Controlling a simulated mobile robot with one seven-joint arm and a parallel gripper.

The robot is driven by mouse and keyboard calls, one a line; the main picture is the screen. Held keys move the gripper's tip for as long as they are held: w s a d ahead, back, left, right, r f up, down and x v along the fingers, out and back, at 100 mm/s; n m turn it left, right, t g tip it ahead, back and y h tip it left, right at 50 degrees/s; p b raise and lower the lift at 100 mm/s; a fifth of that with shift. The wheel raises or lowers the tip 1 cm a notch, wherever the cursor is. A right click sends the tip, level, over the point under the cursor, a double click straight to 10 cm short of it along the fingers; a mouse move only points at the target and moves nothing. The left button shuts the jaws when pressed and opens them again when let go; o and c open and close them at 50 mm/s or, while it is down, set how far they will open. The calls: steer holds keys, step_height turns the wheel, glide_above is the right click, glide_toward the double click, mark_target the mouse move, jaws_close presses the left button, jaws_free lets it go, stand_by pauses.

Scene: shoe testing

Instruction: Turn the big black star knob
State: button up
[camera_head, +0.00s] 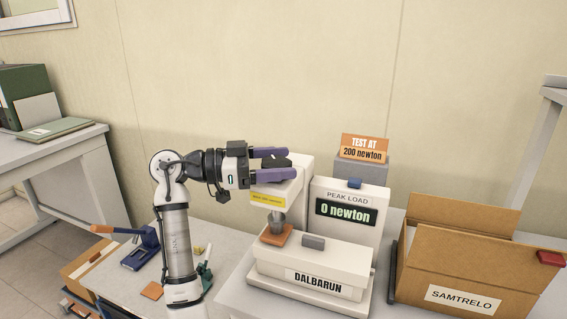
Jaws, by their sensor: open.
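The black knob (284,161) sits on top of the head of the white DALBARUN testing machine (318,262). My gripper (290,164) reaches in from the left at the height of the knob. Its two purple fingers are apart, one on the far side and one on the near side of the knob. The near finger hides part of the machine's head. I cannot tell whether either finger touches the knob. The machine's display (345,213) reads "0 newton" under "PEAK LOAD".
An orange sign (365,149) reads "TEST AT 200 newton". Under the press head lies an orange-brown pad (276,236). An open cardboard box (470,262) marked SAMTRELO stands at the right. A blue tool with an orange handle (142,248) stands left of my arm.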

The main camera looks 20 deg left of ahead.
steer(key=b+v, duration=0.2)
steer(key=v, duration=1)
steer(key=shift+a, duration=0.25)
stand_by(0.7)
